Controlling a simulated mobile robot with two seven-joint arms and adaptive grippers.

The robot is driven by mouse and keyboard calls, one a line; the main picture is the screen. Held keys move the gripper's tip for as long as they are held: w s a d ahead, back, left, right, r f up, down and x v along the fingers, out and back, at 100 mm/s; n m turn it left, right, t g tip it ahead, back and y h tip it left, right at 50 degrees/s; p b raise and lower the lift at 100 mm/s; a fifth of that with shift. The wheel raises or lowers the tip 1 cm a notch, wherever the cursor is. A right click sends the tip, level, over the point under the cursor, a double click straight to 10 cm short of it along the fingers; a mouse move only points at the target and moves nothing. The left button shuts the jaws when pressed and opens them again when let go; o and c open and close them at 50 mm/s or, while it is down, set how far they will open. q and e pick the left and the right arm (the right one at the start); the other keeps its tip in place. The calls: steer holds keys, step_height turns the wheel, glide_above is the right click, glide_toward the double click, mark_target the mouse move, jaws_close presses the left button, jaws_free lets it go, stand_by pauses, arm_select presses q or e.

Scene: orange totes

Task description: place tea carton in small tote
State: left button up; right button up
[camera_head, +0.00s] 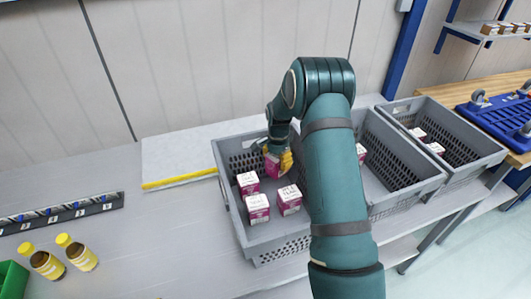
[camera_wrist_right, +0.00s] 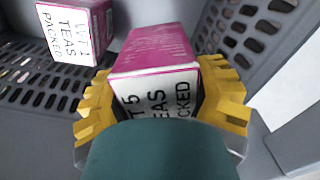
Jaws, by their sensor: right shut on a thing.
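My right gripper (camera_head: 280,160) reaches down into the back of the left grey tote (camera_head: 225,160). Its yellow fingers are shut on a pink and white tea carton (camera_head: 271,167). In the right wrist view, the fingers (camera_wrist_right: 165,105) press both sides of that carton (camera_wrist_right: 155,50), whose white face carries black lettering. Several more tea cartons (camera_head: 258,207) stand in the same tote, and one (camera_wrist_right: 75,30) shows at the upper left of the wrist view. My left gripper is not in view.
Two more grey totes (camera_head: 440,118) stand to the right, with a few cartons inside; my arm partly hides the middle one. Two yellow-capped bottles (camera_head: 77,252) and a dark numbered rail (camera_head: 62,213) lie at the left. The table between is bare.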

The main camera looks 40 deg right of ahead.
steer(key=shift+s+d+f, duration=0.1)
steer(key=shift+d+f, duration=0.05)
steer(key=shift+f, duration=0.1)
steer(key=shift+d+f+b, duration=0.1)
steer(key=shift+f+b, duration=0.5)
steer(key=shift+f, duration=0.25)
steer(key=shift+f+b, duration=1.45)
steer(key=shift+f, duration=1)
steer(key=shift+f+b, duration=0.4)
steer(key=shift+f, duration=0.15)
steer(key=o, duration=1.4)
steer(key=shift+o, duration=0.2)
